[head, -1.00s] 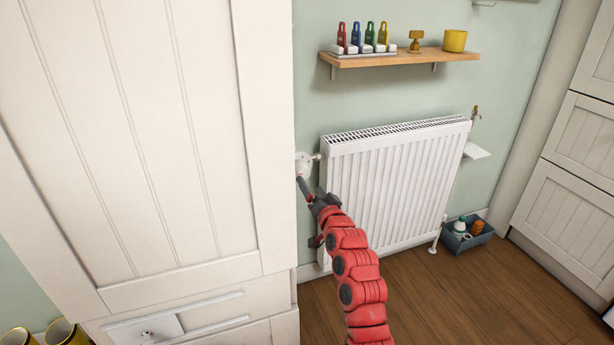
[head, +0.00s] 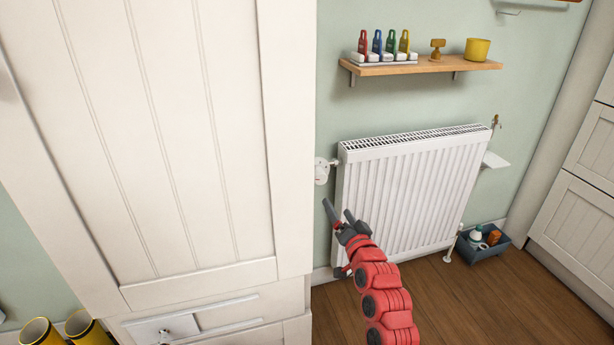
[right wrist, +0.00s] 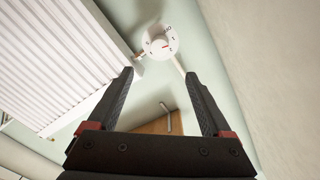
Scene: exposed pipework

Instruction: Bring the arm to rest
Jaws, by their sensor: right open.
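My right gripper (head: 337,212) is at the end of my red arm, in front of the left part of the white radiator (head: 405,190). In the right wrist view its two dark fingers (right wrist: 158,85) are spread apart with nothing between them. A round white valve dial (head: 322,171) with small markings sits at the radiator's left side. In the right wrist view the dial (right wrist: 160,42) is beyond the fingertips, apart from them. My left gripper is not in view.
A tall white cabinet (head: 170,140) fills the left, close to my right arm. A wooden shelf (head: 425,67) holds several coloured tagged items, a brass piece (head: 437,48) and a yellow cup (head: 477,49). A blue bin (head: 482,246) stands on the floor. Yellow cylinders (head: 40,332) are at lower left.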

